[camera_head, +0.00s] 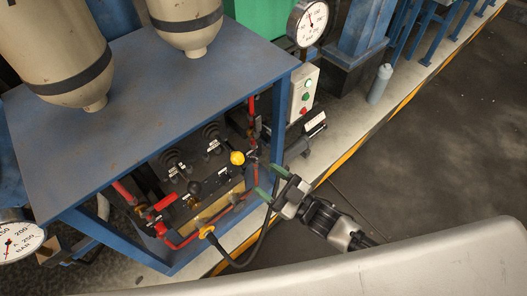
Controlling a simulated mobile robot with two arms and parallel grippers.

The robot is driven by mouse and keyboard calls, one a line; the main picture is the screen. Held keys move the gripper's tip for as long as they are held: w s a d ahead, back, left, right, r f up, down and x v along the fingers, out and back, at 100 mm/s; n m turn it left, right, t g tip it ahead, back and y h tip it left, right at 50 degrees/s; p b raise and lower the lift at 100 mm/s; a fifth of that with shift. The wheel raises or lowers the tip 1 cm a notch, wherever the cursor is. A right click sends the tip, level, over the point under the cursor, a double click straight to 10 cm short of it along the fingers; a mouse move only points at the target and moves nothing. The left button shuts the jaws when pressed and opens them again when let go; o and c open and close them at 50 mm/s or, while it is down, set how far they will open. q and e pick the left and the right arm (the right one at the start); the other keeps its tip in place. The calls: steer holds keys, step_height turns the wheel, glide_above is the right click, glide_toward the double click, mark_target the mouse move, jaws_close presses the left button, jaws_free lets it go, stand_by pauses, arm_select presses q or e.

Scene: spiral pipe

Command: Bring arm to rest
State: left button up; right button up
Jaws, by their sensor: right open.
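My right gripper (270,183) is right of the image centre, with its arm coming in from the lower right. Its two green-tipped fingers are spread apart and nothing shows between them. It is beside the right side of the blue machine frame (180,75), close to the red pipes (190,240) and valves. Whether the fingertips touch anything there cannot be told. My left gripper is not in view.
A yellow knob (237,158) and a black knob (194,188) stand inside the frame. A black hose (262,240) loops below the gripper. A control box (303,90), pressure gauge (308,22) and grey bottle (380,84) stand behind. The dark floor (430,140) at right is clear.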

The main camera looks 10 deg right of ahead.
steer(key=s+d+f+m+g+h, duration=0.2)
steer(key=d+f+h, duration=0.2)
steer(key=f, duration=0.5)
steer(key=s+d+f+m+g+h+p, duration=0.15)
steer(key=d+f+h, duration=0.25)
steer(key=f, duration=0.6)
steer(key=s+d+f+m+g+h, duration=0.1)
steer(key=s+d+f+m+h, duration=0.25)
steer(key=f, duration=0.55)
steer(key=s+d+f+m+g+h, duration=0.1)
steer(key=s+f+g, duration=0.3)
steer(key=s, duration=0.8)
steer(key=s+d+f+m+g+h, duration=0.1)
steer(key=s+d+f+g+h, duration=0.2)
steer(key=s, duration=1)
step_height(320, 180, down, 5)
steer(key=shift+s+d+f+g+p, duration=0.15)
steer(key=shift+s+d+g+p, duration=0.15)
steer(key=shift+g, duration=0.65)
steer(key=shift+w, duration=0.1)
